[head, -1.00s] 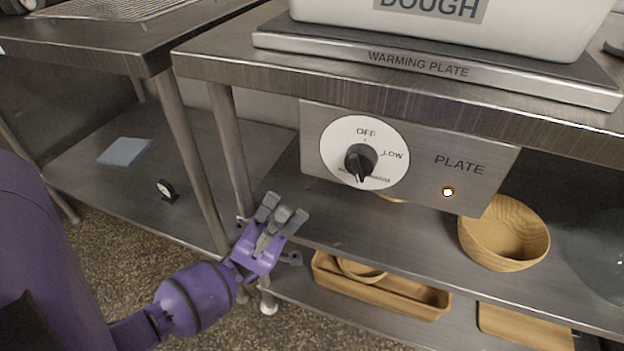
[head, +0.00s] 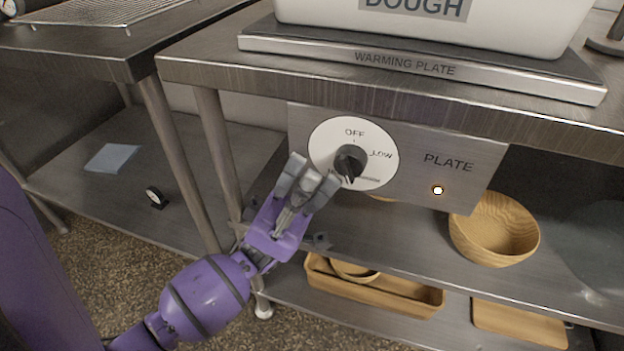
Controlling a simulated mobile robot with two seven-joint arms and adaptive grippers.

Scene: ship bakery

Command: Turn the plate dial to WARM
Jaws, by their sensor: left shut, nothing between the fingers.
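The plate dial is a black knob (head: 350,160) on a round white face (head: 328,138), set in a steel panel (head: 462,150) marked PLATE. OFF shows at the top of the face and LOW at the right. The lettering along the bottom is too small and partly covered to read. The knob's pointed end faces downward. My left gripper (head: 308,178) is shut and empty, just left of and below the knob, overlapping the lower left of the face. I cannot tell whether it touches the knob. My right gripper is not in view.
A small lamp (head: 437,190) glows on the panel. Above, the warming plate (head: 420,68) carries a white DOUGH tub (head: 500,32). Below are a wooden bowl (head: 495,230), a wooden tray (head: 400,297) and a table leg (head: 218,150) close to my arm.

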